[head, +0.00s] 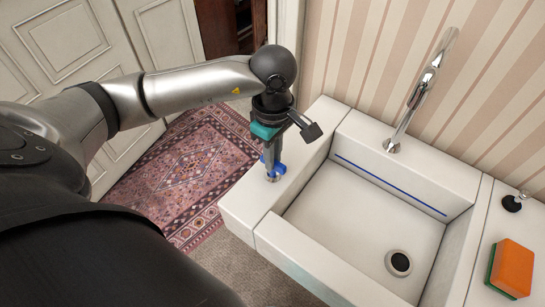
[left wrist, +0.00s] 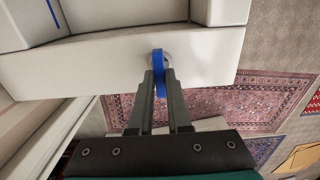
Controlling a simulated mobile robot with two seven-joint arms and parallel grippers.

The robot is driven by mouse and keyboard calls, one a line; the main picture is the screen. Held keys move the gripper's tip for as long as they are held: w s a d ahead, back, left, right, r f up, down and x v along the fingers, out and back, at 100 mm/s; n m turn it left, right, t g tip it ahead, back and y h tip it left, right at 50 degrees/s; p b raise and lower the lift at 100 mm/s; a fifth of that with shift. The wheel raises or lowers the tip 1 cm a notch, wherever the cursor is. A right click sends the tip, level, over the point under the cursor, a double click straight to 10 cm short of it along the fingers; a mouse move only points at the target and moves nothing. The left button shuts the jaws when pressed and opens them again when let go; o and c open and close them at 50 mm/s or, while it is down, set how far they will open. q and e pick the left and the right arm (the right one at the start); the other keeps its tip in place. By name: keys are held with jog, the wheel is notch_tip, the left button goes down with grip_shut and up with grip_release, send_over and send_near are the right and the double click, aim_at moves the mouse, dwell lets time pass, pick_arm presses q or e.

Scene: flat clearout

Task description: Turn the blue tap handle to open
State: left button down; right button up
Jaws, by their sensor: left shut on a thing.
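The blue tap handle (head: 278,168) sits on the left ledge of the white sink, on a small metal base. My left gripper (head: 270,162) points down at it from above. In the left wrist view, the blue handle (left wrist: 158,75) shows between the two dark fingers of the left gripper (left wrist: 160,90), which are shut on it. Parts of the handle are hidden by the fingers. The chrome spout (head: 412,100) rises at the back of the sink. My right gripper is not in view.
The white sink basin (head: 365,215) is empty, with a dark drain (head: 398,263) and a blue line on its back wall. An orange and green sponge (head: 511,268) and a black plug (head: 512,203) lie on the right ledge. A patterned rug (head: 185,175) covers the floor at left.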

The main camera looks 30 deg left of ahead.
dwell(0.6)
pick_arm(q)
jog(key=n, duration=0.4)
jog(key=shift+n, duration=0.3)
